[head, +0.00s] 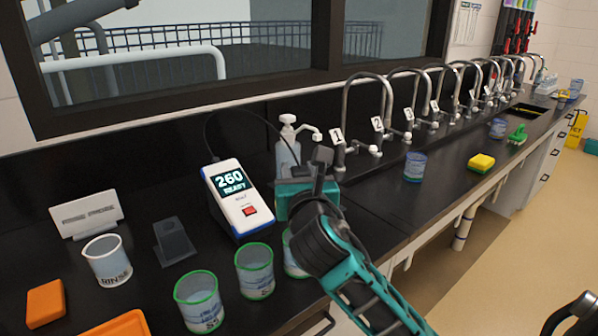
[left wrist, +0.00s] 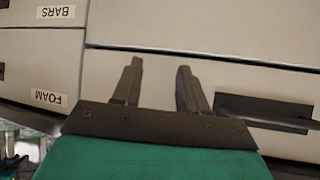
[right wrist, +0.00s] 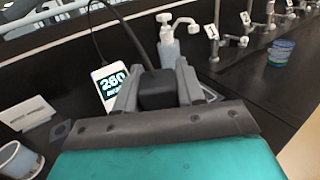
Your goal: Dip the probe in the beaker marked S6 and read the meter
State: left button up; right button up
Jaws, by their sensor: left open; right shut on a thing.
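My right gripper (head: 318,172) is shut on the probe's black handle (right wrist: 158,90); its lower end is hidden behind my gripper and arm. The white meter (head: 238,198) reads 260 READY and has a red button; it also shows in the right wrist view (right wrist: 112,84). Three green-rimmed beakers stand in front of the meter: a left one (head: 199,302), a middle one (head: 254,272) and a right one (head: 292,256), partly covered by my arm. Their marks are too small to read surely. My left gripper (left wrist: 156,85) is open and empty before drawers.
A RINSE beaker (head: 108,265), a dark stand (head: 173,242), a white sign (head: 87,215) and an orange block (head: 46,300) are at the left. A pump bottle (head: 288,145) stands behind my right gripper. Numbered taps line the back; a blue beaker (head: 415,168) and yellow sponge (head: 481,163) lie right.

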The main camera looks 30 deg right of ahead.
notch_tip(320, 180, down, 7)
jog(key=b, duration=0.3)
dwell(1.0)
dwell(1.0)
dwell(1.0)
notch_tip(320, 180, up, 3)
jog(key=p, duration=0.3)
jog(key=shift+r, duration=3.2)
